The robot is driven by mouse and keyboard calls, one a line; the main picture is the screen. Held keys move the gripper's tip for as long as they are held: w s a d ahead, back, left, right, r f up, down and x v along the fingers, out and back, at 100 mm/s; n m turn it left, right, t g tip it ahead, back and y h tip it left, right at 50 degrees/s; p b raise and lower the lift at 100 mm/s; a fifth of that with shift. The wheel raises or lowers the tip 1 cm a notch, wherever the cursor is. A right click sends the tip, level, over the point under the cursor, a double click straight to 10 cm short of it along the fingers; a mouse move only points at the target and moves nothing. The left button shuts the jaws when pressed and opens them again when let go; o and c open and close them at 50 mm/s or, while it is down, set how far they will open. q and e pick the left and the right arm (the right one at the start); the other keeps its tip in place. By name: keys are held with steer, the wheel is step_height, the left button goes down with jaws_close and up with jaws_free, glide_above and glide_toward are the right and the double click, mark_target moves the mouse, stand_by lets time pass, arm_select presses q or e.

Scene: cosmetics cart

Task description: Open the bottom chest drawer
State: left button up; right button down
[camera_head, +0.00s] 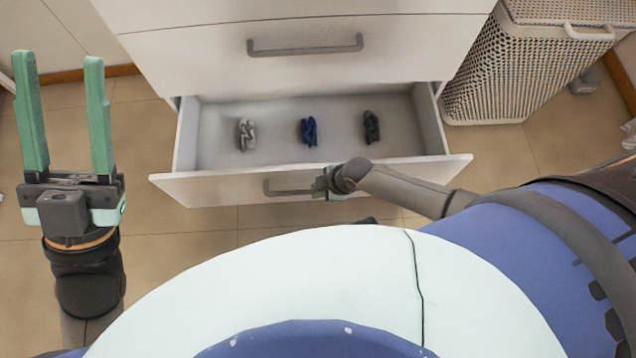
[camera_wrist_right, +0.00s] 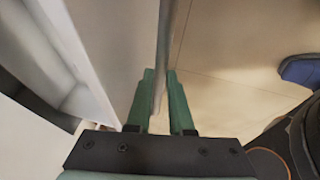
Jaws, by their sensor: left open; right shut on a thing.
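The bottom drawer (camera_head: 225,190) of the white chest stands pulled out towards me, and its inside is visible. Its grey bar handle (camera_head: 290,187) runs along the front. My right gripper (camera_head: 328,184) is at the right part of this handle, partly hidden by its own wrist. In the right wrist view its green fingers (camera_wrist_right: 161,100) are shut around the grey handle bar (camera_wrist_right: 163,50), beside the drawer front. My left gripper (camera_head: 67,115) is open and empty, held up at the left, away from the chest.
Grey, blue (camera_head: 308,131) and dark folded items lie in a row in the drawer. A closed drawer with a grey handle (camera_head: 305,47) is above it. A woven white basket (camera_head: 510,75) stands right of the chest. Tiled floor (camera_head: 170,225) is free at the left.

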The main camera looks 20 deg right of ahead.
arm_select(q)
steer(key=shift+s+a, duration=0.1)
steer(key=shift+s, duration=0.35)
arm_select(e)
steer(key=shift+s, duration=0.5)
steer(key=c, duration=0.8)
jaws_free()
steer(key=shift+a, duration=0.1)
arm_select(q)
steer(key=shift+r, duration=0.1)
